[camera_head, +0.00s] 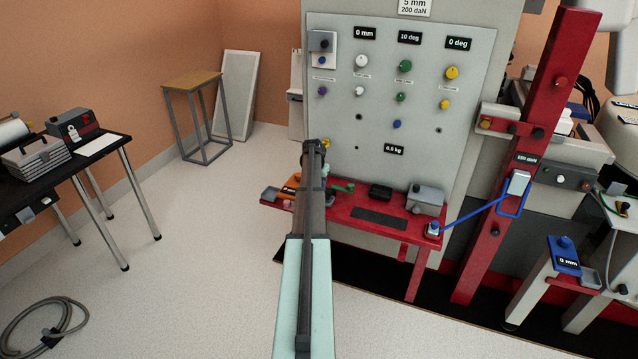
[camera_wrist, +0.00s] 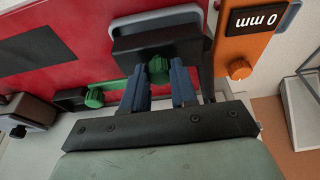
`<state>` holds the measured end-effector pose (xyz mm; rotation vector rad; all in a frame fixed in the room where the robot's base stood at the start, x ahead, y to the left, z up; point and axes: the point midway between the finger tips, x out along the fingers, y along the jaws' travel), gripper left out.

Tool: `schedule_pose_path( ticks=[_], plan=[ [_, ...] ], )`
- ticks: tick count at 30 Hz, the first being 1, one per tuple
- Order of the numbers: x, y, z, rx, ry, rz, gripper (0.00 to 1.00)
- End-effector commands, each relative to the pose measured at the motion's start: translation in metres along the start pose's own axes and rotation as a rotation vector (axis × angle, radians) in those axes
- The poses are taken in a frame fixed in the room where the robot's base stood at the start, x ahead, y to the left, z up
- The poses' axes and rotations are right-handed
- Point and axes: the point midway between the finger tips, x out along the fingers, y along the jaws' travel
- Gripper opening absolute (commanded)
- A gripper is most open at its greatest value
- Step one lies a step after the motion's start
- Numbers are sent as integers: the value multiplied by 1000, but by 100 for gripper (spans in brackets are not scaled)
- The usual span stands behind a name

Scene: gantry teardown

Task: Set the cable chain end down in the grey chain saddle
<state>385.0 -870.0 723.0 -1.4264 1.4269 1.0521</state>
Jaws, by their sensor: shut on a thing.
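In the wrist view my gripper (camera_wrist: 160,90) has its two blue-grey fingers on either side of a green knob (camera_wrist: 158,69) and is shut on it. The knob sits against a black block (camera_wrist: 135,48) with a light grey piece (camera_wrist: 155,16) behind it. I cannot tell for sure whether these are the cable chain end and the grey chain saddle, or whether they touch. In the head view my gripper (camera_head: 312,147) is over the left part of the red bench, and my arm hides what it holds.
The red bench (camera_head: 367,204) carries an orange unit (camera_head: 289,186), a green bar (camera_head: 343,187), a black box (camera_head: 381,192) and a grey box (camera_head: 426,197). A blue link (camera_head: 478,213) runs to the red column (camera_head: 510,160). An upright panel (camera_head: 345,120) stands behind.

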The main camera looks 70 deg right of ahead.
Motion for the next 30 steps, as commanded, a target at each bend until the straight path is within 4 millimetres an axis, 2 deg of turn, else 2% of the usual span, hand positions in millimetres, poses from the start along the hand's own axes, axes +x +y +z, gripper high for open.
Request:
schedule_pose_path(
  ticks=[15,30],
  plan=[
    [18,0,5,0,0,0,0],
    [19,0,6,0,1,0,0]
  ],
)
